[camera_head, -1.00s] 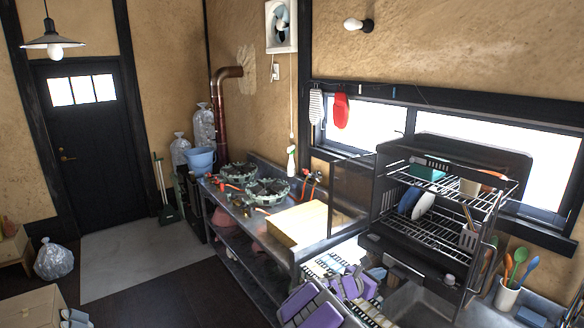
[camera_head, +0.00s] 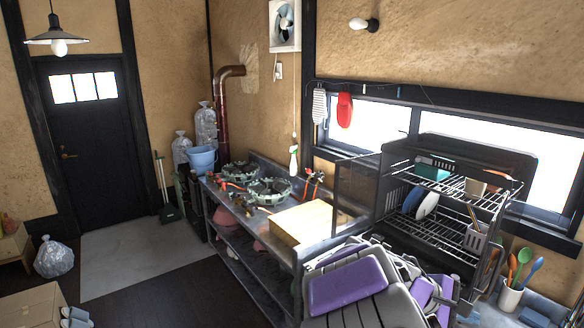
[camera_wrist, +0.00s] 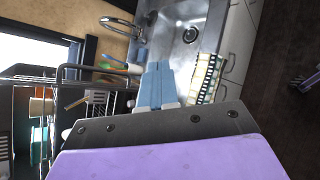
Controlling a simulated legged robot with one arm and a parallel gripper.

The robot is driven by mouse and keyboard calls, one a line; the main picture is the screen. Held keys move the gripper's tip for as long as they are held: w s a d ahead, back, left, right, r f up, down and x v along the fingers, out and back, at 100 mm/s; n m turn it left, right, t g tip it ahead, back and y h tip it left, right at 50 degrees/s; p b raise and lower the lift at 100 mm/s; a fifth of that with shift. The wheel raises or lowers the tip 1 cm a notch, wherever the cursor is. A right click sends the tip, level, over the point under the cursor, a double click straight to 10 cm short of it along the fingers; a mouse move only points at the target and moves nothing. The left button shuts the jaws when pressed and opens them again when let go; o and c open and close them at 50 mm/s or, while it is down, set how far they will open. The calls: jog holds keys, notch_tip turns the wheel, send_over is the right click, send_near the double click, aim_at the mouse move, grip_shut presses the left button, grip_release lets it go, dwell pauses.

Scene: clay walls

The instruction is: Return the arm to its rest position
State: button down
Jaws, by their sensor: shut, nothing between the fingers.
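My gripper (camera_wrist: 158,68) shows in the wrist view as two light blue fingers side by side, shut with nothing between them. They point toward the metal sink (camera_wrist: 190,38), which lies beyond them. In the head view my purple and grey arm (camera_head: 347,285) is folded at the bottom centre, in front of the counter. My gripper's fingertips cannot be made out in the head view.
A black dish rack (camera_head: 440,228) with dishes stands to the right of my arm. A yellow board (camera_head: 300,222) lies on the metal counter, with gas burners (camera_head: 265,190) further left. A utensil cup (camera_head: 510,297) stands at the lower right.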

jog(key=s+a+f+m+y, duration=0.2)
jog(key=s+a+m+y, duration=0.1)
jog(key=s+a, duration=0.4)
jog(key=s+a+f+m+g+y, duration=0.1)
jog(key=s+a+y, duration=0.4)
jog(key=s, duration=0.6)
jog(key=s+a+f+m+y, duration=0.3)
jog(key=s+a+m, duration=0.2)
jog(key=s+a, duration=0.4)
jog(key=shift+s+a+f+g+y+b, duration=0.15)
jog(key=shift+s+a+g+y+b, duration=0.15)
jog(key=shift+s+y, duration=0.1)
jog(key=shift+a, duration=0.3)
